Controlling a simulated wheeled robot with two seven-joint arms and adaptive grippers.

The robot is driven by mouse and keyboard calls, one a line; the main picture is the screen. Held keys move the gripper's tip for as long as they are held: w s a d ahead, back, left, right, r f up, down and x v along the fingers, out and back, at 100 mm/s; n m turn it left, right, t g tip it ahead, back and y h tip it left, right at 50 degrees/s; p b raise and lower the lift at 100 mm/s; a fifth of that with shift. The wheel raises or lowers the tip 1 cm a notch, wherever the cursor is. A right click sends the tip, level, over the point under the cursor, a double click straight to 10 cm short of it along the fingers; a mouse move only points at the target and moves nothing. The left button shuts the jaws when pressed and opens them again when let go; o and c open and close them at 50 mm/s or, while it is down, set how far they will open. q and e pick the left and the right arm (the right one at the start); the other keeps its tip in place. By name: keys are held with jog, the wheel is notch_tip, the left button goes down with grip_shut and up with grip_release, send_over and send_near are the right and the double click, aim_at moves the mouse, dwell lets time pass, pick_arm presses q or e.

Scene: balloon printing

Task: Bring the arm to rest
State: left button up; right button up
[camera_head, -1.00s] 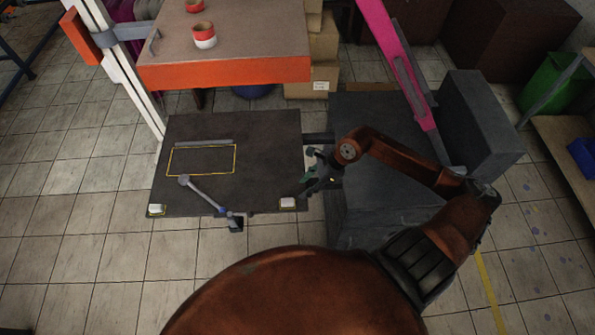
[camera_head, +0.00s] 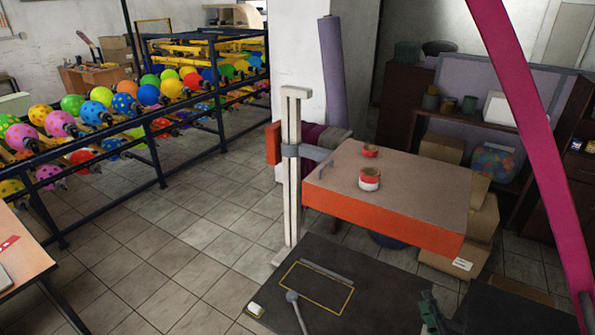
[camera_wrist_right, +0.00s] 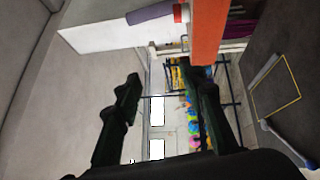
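My right gripper (camera_head: 430,311) shows at the bottom of the head view, beside the right part of the dark table (camera_head: 375,295); most of its arm is out of view. In the right wrist view my right gripper (camera_wrist_right: 165,82) has its two dark fingers spread wide, with nothing between them. A yellow rectangular frame (camera_head: 283,281) and a grey lever (camera_head: 298,308) are on the dark table, left of the gripper. My left gripper is in neither current view.
A balloon rack (camera_head: 150,175) stands at the left. A pink beam (camera_head: 535,130) crosses the right. Floor between is clear.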

jog(key=s+d+f+m+g+h, duration=0.3)
jog(key=s+d+f+m+g, duration=0.15)
jog(key=f+m, duration=0.4)
jog(key=s+d+f+m+g+h, duration=0.45)
jog(key=s+f+m, duration=0.2)
jog(key=f, duration=0.25)
jog(key=s+a+f+m+g+y, duration=0.3)
jog(key=s+a+f, duration=0.1)
jog(key=s+f, duration=0.25)
jog(key=s+a+f+m+g+y, duration=0.2)
jog(key=s+a+f+g, duration=0.1)
jog(key=s+a+f, duration=0.4)
notch_tip(320, 180, down, 29)
jog(key=s+d+g, duration=0.1)
jog(key=s+g, duration=0.1)
jog(key=s, duration=0.1)
pick_arm(q)
jog(key=shift+s+f+b, duration=0.1)
jog(key=shift+f+b, duration=0.75)
pick_arm(e)
jog(key=s+f+n+g, duration=0.1)
jog(key=s+f, duration=1.7)
jog(key=s, duration=0.1)
jog(key=shift+s+f+y, duration=0.2)
jog(key=shift+f+y, duration=0.1)
jog(key=shift+y, duration=0.05)
pick_arm(q)
jog(key=shift+c, duration=0.4)
pick_arm(e)
jog(key=shift+c, duration=0.4)
